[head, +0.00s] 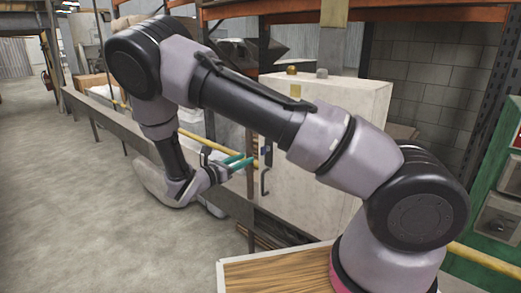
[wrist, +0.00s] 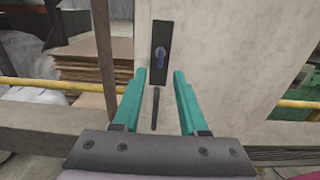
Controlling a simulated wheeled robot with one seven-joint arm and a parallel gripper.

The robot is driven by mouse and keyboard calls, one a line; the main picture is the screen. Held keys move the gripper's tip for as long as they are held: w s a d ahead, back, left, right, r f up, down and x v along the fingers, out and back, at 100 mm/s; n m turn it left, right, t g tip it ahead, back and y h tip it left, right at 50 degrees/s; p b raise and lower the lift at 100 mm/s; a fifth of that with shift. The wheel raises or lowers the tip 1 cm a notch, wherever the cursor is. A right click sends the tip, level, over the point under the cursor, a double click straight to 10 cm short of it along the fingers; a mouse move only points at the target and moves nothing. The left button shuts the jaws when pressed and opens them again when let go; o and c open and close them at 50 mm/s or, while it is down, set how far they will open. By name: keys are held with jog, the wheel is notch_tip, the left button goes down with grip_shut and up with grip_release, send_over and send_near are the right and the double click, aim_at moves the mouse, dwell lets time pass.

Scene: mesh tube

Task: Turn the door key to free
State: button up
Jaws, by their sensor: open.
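The key's bow looks roughly upright in the wrist view. A thin dark vertical bar (wrist: 155,112) is on the door below the plate. My gripper (wrist: 160,74) is open and empty, with its teal fingers pointing at the door. The fingertips are just below the key and to either side of it, apart from it. In the head view, my gripper (head: 248,161) is left of the cabinet (head: 325,115); the key cannot be made out there.
Yellow rails (head: 485,259) run along the cabinet's base area. Stacked cardboard sheets (wrist: 95,62) lie left of the door. A green box (head: 495,195) stands at the far right, and a wooden surface (head: 280,275) is at the front. Open concrete floor (head: 70,200) lies to the left.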

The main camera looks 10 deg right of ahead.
aim_at(261, 151)
jog(key=x, duration=1)
jog(key=shift+w+d, duration=0.1)
jog(key=shift+d, duration=0.15)
grip_shut()
